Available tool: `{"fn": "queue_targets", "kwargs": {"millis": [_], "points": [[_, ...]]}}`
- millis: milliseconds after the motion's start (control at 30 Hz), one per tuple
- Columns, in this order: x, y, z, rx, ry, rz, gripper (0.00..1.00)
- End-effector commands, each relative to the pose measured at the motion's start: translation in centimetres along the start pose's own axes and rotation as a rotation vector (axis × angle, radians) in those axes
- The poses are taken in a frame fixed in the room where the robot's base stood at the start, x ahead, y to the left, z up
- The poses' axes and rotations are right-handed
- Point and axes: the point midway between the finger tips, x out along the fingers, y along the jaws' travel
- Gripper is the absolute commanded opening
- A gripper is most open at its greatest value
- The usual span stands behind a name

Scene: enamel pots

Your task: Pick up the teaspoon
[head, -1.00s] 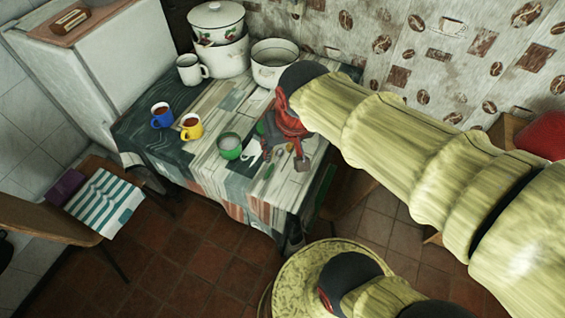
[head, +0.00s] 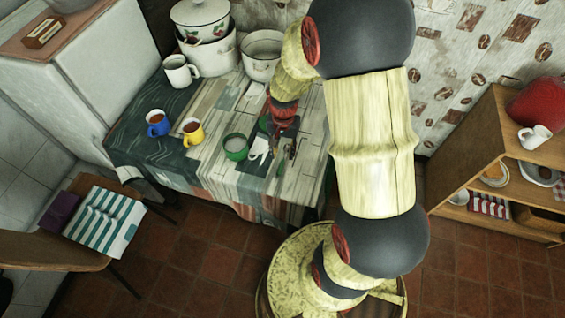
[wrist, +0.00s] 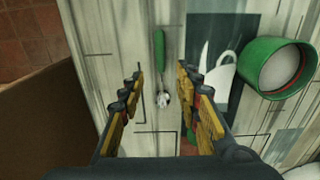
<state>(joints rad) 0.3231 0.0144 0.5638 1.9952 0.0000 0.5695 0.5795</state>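The teaspoon (wrist: 161,70) lies on the table in the wrist view, with a green handle pointing away and a shiny metal bowl towards me. My gripper (wrist: 160,76) is open, its two fingers apart on either side of the spoon's line. Nothing is held between them. In the head view my gripper (head: 284,128) is over the right part of the table (head: 225,165), right of the green mug (head: 236,147). I cannot tell the exact height of the fingers above the spoon.
The green mug (wrist: 282,66) stands right of the spoon, by a dark patch with a white shape. Blue (head: 158,123) and yellow (head: 192,131) mugs stand further left. A white mug (head: 181,70) and pots (head: 210,55) stand at the back. The table edge is close left in the wrist view.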

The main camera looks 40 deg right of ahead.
Motion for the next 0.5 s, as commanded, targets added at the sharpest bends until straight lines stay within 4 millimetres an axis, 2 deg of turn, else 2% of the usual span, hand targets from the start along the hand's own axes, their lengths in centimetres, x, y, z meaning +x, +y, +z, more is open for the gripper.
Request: {"fn": "queue_targets", "kwargs": {"millis": [300, 500], "points": [[4.2, -0.2, 0.0, -0.001, 0.0, 0.0, 0.33], [5.0, -0.2, -0.1, -0.002, 0.001, -0.001, 0.33]]}}
